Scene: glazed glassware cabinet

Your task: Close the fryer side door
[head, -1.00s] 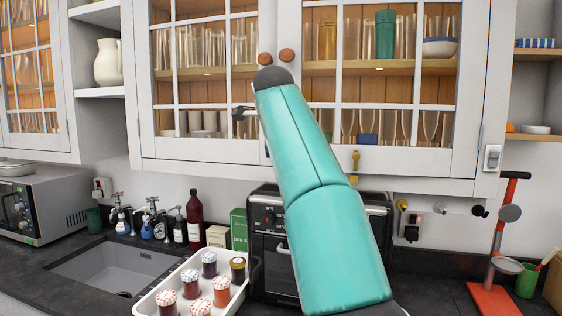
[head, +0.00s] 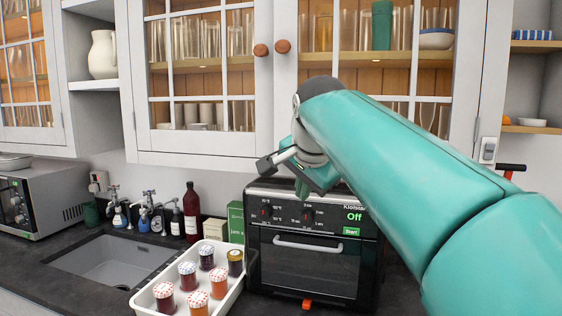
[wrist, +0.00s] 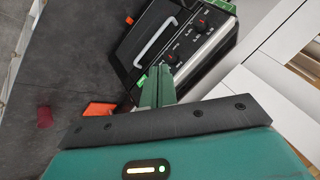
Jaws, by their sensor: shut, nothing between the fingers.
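The fryer (head: 310,262) is a black, oven-like appliance on the counter, with a lit green "Off" display, knobs and a silver handle across its glass front. It also shows, steeply tilted, in the wrist view (wrist: 153,38). The glass front looks shut. I cannot make out a separate side door; my arm covers part of the fryer's upper right. My gripper (head: 303,188) is shut and empty, in front of or above the fryer's control panel. In the wrist view its green fingers (wrist: 164,78) overlap the panel edge; contact is unclear.
A white tray (head: 232,300) of lidded jars stands left of the fryer, with a sink (head: 105,262) beyond. Glazed cabinets (head: 205,142) hang above.

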